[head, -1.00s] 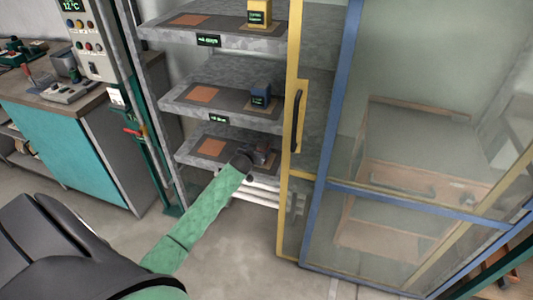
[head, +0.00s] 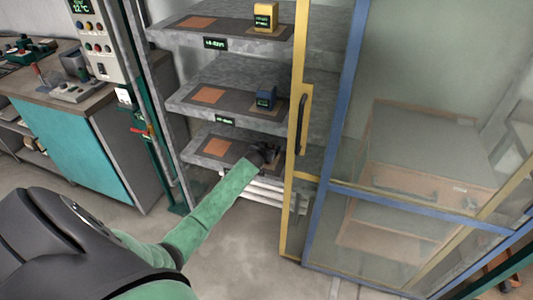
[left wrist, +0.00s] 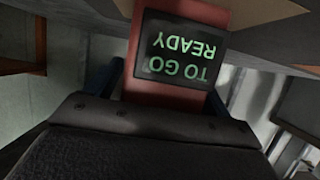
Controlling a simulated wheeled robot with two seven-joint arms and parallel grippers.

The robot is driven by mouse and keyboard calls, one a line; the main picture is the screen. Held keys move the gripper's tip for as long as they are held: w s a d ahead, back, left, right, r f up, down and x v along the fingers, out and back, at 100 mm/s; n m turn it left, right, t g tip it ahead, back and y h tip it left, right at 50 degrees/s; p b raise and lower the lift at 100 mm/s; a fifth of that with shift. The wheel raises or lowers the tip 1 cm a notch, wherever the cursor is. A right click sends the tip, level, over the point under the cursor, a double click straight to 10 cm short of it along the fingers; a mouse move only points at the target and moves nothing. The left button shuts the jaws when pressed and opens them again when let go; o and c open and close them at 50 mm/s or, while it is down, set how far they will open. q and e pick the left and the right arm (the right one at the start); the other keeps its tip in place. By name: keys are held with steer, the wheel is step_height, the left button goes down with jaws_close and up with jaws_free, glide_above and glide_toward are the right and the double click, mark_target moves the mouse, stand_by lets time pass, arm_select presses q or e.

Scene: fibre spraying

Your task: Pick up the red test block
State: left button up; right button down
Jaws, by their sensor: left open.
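The red test block (left wrist: 180,95) fills the upper middle of the left wrist view. Its dark display shows green letters, upside down, reading "READY TO GO". My left gripper (left wrist: 167,88) is open, with one dark blue finger on each side of the block; I cannot tell if either touches it. In the head view my left gripper (head: 268,153) is at the right part of the lowest shelf (head: 207,160), and it hides the block there. My right gripper is not in view.
A yellow block (head: 265,17) and a blue block (head: 265,98) stand on the shelves above. The yellow door frame (head: 295,130) with its black handle (head: 301,120) is close to the right of my left gripper. A workbench (head: 70,140) stands at left.

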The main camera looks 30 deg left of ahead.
arm_select(q)
steer(key=shift+c, duration=0.4)
steer(key=c, duration=1.1)
steer(key=shift+w, duration=0.1)
steer(key=shift+c, duration=1.3)
steer(key=shift+r, duration=0.2)
